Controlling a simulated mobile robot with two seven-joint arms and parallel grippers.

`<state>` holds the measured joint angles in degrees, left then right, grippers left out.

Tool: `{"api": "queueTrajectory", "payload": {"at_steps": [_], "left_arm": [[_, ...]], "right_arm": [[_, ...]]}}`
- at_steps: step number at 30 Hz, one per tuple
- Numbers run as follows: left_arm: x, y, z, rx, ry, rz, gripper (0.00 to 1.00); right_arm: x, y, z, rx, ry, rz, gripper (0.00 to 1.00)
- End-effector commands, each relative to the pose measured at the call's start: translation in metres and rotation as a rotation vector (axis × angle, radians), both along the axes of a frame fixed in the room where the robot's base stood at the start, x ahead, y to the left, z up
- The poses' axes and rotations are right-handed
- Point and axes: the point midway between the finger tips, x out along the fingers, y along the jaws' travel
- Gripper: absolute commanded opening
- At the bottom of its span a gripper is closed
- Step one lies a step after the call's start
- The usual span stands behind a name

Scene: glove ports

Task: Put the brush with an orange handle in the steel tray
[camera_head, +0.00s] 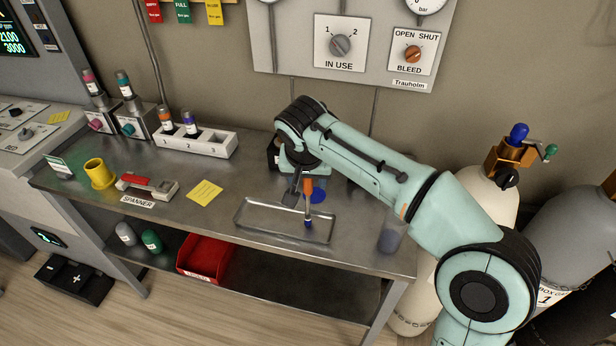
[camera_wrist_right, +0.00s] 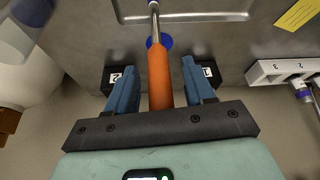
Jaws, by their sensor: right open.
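The brush has an orange handle (camera_head: 308,187) and a thin metal shaft. In the head view its dark-blue tip end is over the steel tray (camera_head: 270,219). My right gripper (camera_head: 301,196) is above the bench at the tray's back edge. In the right wrist view its open blue fingers (camera_wrist_right: 158,70) stand on either side of the orange handle (camera_wrist_right: 158,80), with gaps on both sides. The shaft reaches over the rim of the tray (camera_wrist_right: 190,17). Whether the handle touches the bench is unclear. My left gripper is not in view.
A translucent cup (camera_head: 390,237) stands right of the tray. Gas cylinders (camera_head: 490,190) stand beyond the bench's right end.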

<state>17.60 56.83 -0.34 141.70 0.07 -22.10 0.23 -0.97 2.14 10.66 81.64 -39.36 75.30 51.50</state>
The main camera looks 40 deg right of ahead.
Motion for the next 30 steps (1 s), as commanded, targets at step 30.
{"api": "queueTrajectory", "payload": {"at_steps": [30], "left_arm": [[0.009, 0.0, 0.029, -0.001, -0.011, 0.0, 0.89]], "right_arm": [[-0.035, 0.03, 0.113, 0.0, 0.0, 0.0, 0.53]]}}
